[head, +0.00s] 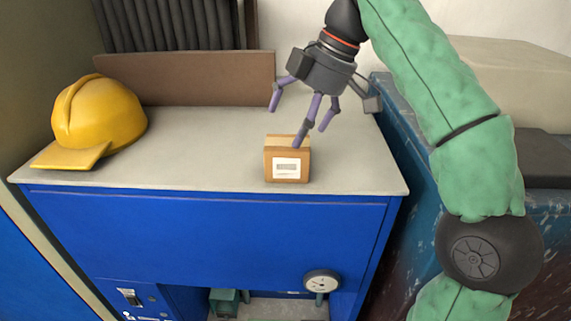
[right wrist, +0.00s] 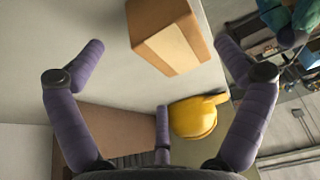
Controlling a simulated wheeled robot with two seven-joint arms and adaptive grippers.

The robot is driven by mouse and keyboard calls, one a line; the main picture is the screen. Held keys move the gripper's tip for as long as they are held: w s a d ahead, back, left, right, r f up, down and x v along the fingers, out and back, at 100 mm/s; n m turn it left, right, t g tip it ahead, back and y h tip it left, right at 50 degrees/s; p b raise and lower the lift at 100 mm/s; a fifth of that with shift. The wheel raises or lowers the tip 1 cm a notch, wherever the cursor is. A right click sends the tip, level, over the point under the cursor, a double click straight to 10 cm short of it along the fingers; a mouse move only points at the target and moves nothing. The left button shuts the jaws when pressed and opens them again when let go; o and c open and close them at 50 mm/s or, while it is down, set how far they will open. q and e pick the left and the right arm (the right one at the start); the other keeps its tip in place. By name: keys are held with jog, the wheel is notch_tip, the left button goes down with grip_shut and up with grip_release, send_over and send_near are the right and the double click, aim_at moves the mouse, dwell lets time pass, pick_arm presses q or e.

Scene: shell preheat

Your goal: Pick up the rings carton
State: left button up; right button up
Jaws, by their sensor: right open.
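The rings carton (head: 287,158) is a small brown cardboard box with a white label on its front. It stands on the grey top of the blue cabinet, near the front edge. It also shows in the right wrist view (right wrist: 168,36) at the top, between the spread fingers. My right gripper (head: 306,122) has purple-wrapped fingers and is open and empty. It hangs tilted above and just behind the carton; one finger overlaps the carton's top in the head view, and I cannot tell whether it touches. My left gripper is not in view.
A yellow hard hat (head: 97,116) lies at the left of the grey cabinet top (head: 200,150). A brown board (head: 185,78) stands along the back. A gauge (head: 322,281) is on the cabinet front. A worn blue container (head: 405,130) stands to the right. The top between hat and carton is clear.

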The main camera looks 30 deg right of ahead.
aim_at(287, 152)
jog(key=shift+s+b+x, duration=0.15)
jog(key=shift+b+x, duration=0.05)
jog(key=shift+x, duration=1.35)
jog(key=shift+s+b+x, duration=0.15)
jog(key=shift+s+x, duration=0.05)
jog(key=shift+x, duration=1.35)
jog(key=shift+f, duration=0.1)
jog(key=c, duration=1.1)
